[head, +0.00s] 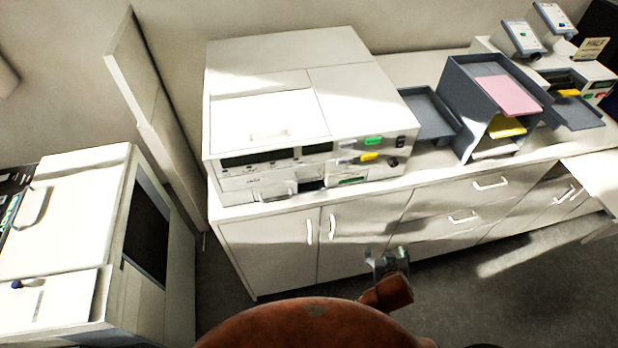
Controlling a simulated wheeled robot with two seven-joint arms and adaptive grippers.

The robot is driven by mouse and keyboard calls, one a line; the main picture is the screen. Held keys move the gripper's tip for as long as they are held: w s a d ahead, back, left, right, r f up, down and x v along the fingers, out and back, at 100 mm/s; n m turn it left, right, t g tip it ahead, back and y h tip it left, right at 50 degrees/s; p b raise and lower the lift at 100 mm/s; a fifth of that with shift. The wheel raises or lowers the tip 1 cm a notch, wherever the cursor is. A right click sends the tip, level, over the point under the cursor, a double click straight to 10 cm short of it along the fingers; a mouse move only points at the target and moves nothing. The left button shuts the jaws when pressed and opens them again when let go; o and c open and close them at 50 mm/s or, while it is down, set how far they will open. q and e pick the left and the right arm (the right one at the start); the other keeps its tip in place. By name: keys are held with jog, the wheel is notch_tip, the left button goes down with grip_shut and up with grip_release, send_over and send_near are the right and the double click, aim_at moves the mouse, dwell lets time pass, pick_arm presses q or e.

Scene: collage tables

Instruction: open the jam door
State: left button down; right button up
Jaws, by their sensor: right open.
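A large white machine (300,95) stands on the counter. A flat panel with a pale handle (269,135) lies closed on its top left. Its front has dark display strips, a green button, a yellow tab and a lower handle. A second white machine (80,225) at the left has a closed panel with a grey bar handle (35,207). I see no readable label marking a jam door, so I cannot tell which panel it is. My right gripper (388,257) is open and empty, in front of the cabinets below the large machine, apart from both machines. My left gripper is out of view.
White cabinets (365,240) with closed doors and drawers carry the counter. A dark tray (430,112), a dark sorter (480,85) with pink and yellow paper, and a small device (555,70) stand at the right. A tall panel (150,95) leans by the wall. Grey floor is free at the lower right.

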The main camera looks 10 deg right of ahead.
jog(key=w+a+r+t, duration=0.4)
jog(key=w+a+r, duration=0.2)
jog(key=w+r, duration=0.15)
jog(key=n+t+y, duration=0.3)
jog(key=t+y, duration=0.1)
jog(key=t, duration=0.1)
send_near(309, 179)
jog(key=w, duration=0.3)
jog(key=shift+m, duration=0.3)
jog(key=shift+w+a+f+p, duration=0.1)
jog(key=shift+w+p, duration=0.25)
jog(key=shift+w, duration=0.85)
jog(key=shift+w+a+f+p, duration=0.15)
jog(key=shift+w+p, duration=0.15)
jog(key=shift+w, duration=0.9)
jog(key=shift+w+a+f+p, duration=0.1)
jog(key=shift+w+p, duration=0.25)
jog(key=shift+w, duration=0.85)
